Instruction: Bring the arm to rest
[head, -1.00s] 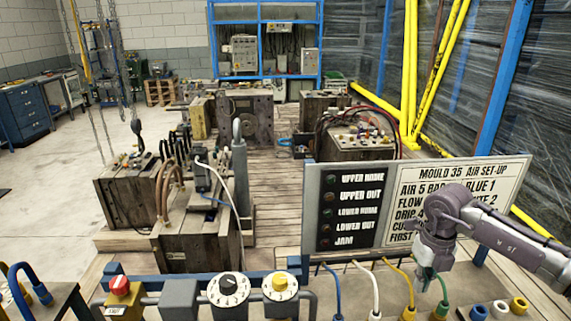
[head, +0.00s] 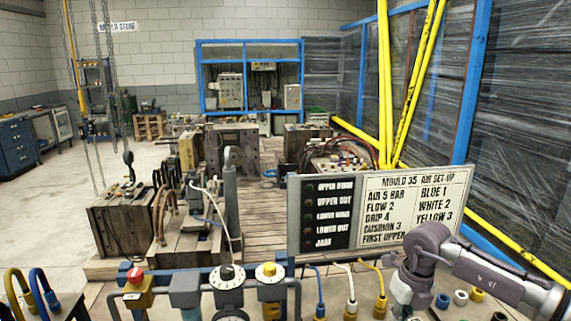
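My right arm comes in from the right edge in the head view, grey and purple. Its wrist bends downward in front of the set-up board (head: 376,212), and its lower end runs out at the bottom of the picture near the coloured fittings. The fingers of the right gripper are not visible. My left arm and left gripper are not in view. The board reads "Mould 35 air set-up", and the wrist hides part of its lower edge.
A control row has a red button (head: 135,275), a black-and-white dial (head: 227,272) and a yellow-topped dial (head: 269,271). Blue, white and yellow hoses (head: 372,267) stand beside my arm. Wooden mould crates (head: 121,222) stand behind. Open floor (head: 48,205) lies at the left.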

